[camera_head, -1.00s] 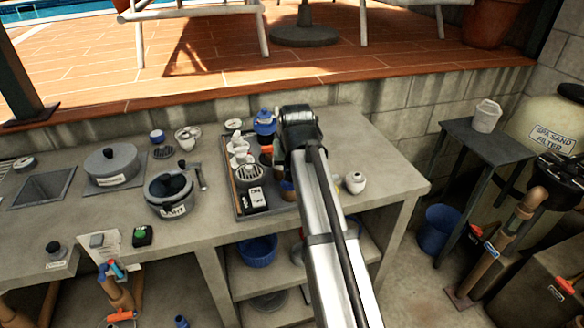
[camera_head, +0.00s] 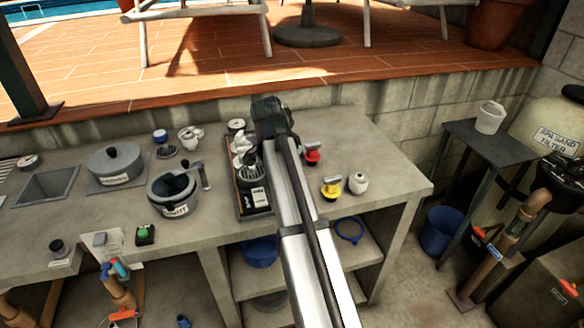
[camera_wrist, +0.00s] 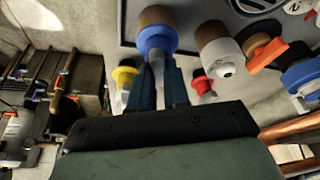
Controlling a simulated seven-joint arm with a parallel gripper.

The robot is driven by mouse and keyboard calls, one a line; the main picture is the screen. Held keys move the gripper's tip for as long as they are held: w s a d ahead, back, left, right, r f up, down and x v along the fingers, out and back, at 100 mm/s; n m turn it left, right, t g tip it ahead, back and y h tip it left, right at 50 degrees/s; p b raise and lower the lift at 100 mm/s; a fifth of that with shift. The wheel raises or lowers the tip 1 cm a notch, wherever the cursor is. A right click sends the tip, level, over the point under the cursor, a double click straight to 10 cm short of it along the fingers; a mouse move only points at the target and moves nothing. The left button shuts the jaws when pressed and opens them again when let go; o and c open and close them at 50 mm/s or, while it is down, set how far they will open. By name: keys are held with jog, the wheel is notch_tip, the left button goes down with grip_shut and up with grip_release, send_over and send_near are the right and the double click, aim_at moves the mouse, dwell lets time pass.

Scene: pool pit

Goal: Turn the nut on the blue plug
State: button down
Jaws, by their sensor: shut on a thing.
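The blue plug (camera_wrist: 156,38) shows in the wrist view as a blue ring-shaped nut with a brown end above it. The two dark fingers of my gripper (camera_wrist: 158,68) reach up to it and are shut on it, one on each side. In the head view my gripper (camera_head: 272,120) is over the back right of the dark tray (camera_head: 240,205), and my wrist and arm hide the plug there. I cannot tell whether the nut is turned.
A red piece (camera_head: 312,153), a yellow piece (camera_head: 330,188) and a small white jar (camera_head: 358,183) stand right of my arm. White fittings (camera_head: 241,148) crowd the tray to its left. A grey crank pot (camera_head: 173,190) stands further left. The counter's right end is clear.

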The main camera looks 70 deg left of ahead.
jog(key=m+h, duration=0.1)
jog(key=m, duration=0.4)
jog(key=m+h, duration=0.1)
jog(key=m, duration=0.1)
jog(key=shift+a+h, duration=0.3)
jog(key=shift+a, duration=0.1)
jog(key=m+h, duration=0.1)
jog(key=m, duration=0.2)
jog(key=m+h, duration=0.1)
jog(key=m, duration=0.2)
jog(key=shift+a+g, duration=0.1)
jog(key=shift+g, duration=0.3)
jog(key=shift+w+m, duration=0.1)
jog(key=shift+m, duration=0.2)
jog(key=c, duration=1.1)
grip_release()
jog(key=shift+r, duration=0.1)
jog(key=shift+a+r, duration=0.2)
jog(key=shift+r, duration=0.3)
jog(key=s+a, duration=0.8)
jog(key=shift+s+a+f, duration=0.15)
jog(key=shift+s+a, duration=0.15)
